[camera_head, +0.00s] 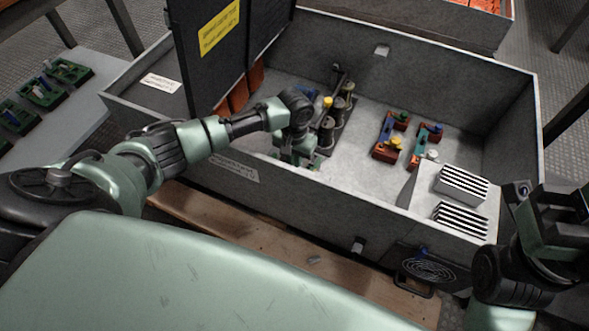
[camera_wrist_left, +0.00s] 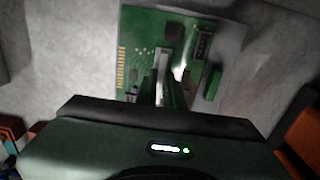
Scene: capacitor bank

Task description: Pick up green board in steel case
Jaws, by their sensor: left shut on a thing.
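The open grey steel case (camera_head: 515,120) fills the middle and right of the head view. My left arm reaches over its near wall, and my left gripper (camera_head: 297,160) is down inside, by the case floor. In the left wrist view, the green board (camera_wrist_left: 145,35) with gold edge contacts, dark chips and a green connector lies across my left gripper's fingers (camera_wrist_left: 168,78), which are shut on it. In the head view the gripper mostly hides the board. My right gripper (camera_head: 556,212) is outside the case at the right; its jaw opening is unclear.
A row of dark cylinders (camera_head: 328,125) stands just beyond my left gripper. Orange and teal parts (camera_head: 390,140) and striped white blocks (camera_head: 461,184) are to the right. A tall dark panel with a yellow label (camera_head: 219,27) rises at left. Other green boards (camera_head: 40,92) lie on a side table.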

